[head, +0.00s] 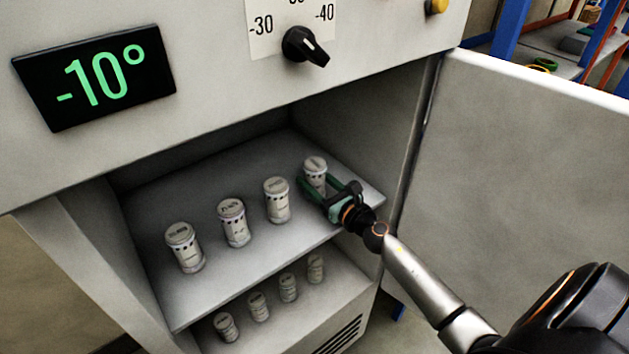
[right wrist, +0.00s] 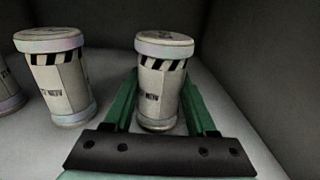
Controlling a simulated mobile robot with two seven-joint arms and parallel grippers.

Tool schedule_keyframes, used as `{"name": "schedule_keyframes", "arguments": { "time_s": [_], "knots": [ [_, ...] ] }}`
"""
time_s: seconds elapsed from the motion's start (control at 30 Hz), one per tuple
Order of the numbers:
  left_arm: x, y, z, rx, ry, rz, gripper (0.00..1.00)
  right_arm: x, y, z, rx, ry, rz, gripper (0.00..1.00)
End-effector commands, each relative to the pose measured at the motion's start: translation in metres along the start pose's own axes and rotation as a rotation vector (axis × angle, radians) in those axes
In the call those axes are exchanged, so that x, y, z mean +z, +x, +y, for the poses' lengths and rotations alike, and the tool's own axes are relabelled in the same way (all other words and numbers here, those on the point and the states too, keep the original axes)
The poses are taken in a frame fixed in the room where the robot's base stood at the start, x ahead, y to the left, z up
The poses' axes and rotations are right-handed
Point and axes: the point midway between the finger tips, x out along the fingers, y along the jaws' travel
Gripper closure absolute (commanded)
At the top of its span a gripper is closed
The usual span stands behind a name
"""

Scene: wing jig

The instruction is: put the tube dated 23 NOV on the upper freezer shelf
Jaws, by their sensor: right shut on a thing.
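A white capped tube (head: 314,170) is at the right end of the upper freezer shelf (head: 215,277). My right gripper (head: 323,190) reaches in from the right with its green fingers shut around this tube. In the right wrist view the held tube (right wrist: 160,85) is upright between the fingers, with a black-and-white striped band and small print too blurred to read as a date. I cannot tell whether its base touches the shelf. Three similar tubes stand in a row to its left, the nearest one (head: 277,200) beside it. My left gripper is not in view.
Several more tubes stand on the lower shelf (head: 290,325). The freezer door (head: 540,170) is open at the right, beside my arm. A display (head: 97,76) reads -10° and a dial (head: 304,46) sits above the opening. The upper shelf's front strip is clear.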

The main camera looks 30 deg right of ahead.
Motion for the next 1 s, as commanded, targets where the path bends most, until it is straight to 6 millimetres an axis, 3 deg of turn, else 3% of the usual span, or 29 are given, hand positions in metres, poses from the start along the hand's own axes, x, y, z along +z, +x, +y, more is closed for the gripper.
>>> {"name": "schedule_keyframes", "arguments": {
  "time_s": [0.1, 0.13, 0.37, 0.73, 1.0],
  "knots": [
    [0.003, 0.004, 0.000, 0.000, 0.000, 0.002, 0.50, -0.004, 0.000, 0.000, 0.000, 0.000, -0.002, 1.00],
    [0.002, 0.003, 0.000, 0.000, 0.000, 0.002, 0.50, -0.003, 0.000, 0.000, 0.000, 0.000, -0.001, 0.40],
    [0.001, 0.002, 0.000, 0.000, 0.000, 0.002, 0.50, -0.003, 0.000, 0.000, 0.000, 0.000, 0.000, 0.14],
    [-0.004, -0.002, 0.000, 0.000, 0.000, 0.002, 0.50, 0.004, 0.000, 0.000, 0.000, 0.001, 0.000, 0.13],
    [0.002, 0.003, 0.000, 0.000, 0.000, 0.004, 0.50, -0.003, -0.042, 0.000, 0.000, 0.000, 0.003, 0.13]
  ]
}}
